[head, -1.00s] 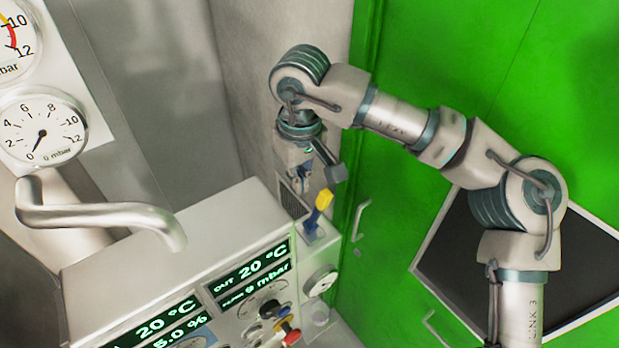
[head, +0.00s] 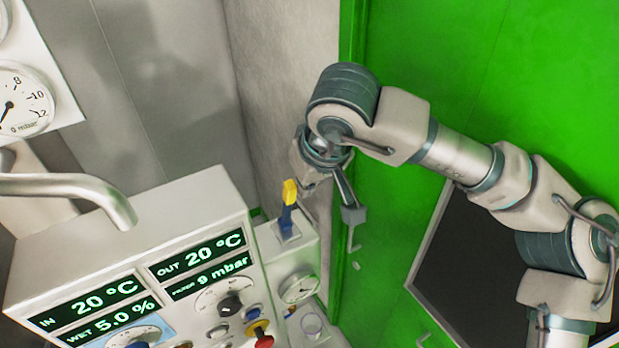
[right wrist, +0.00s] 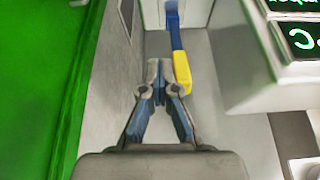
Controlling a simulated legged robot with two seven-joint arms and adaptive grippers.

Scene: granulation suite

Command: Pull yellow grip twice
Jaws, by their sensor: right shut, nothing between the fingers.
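The yellow grip (head: 290,191) tops a blue lever (head: 287,220) on a small pale housing beside the control panel. In the head view the lever stands nearly upright. In the right wrist view the yellow grip (right wrist: 181,72) is just right of my fingertips, close by; I cannot tell whether they touch. My right gripper (right wrist: 154,72) is shut and empty. In the head view its fingers are mostly hidden by the wrist, to the right of the grip. My left gripper is not in view.
The control panel (head: 140,245) with displays and knobs stands left of the lever. A bent metal pipe (head: 75,187) passes above it. A grey wall (head: 285,90) and a green door (head: 400,260) lie behind my right arm. A small gauge (head: 299,288) sits below the lever.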

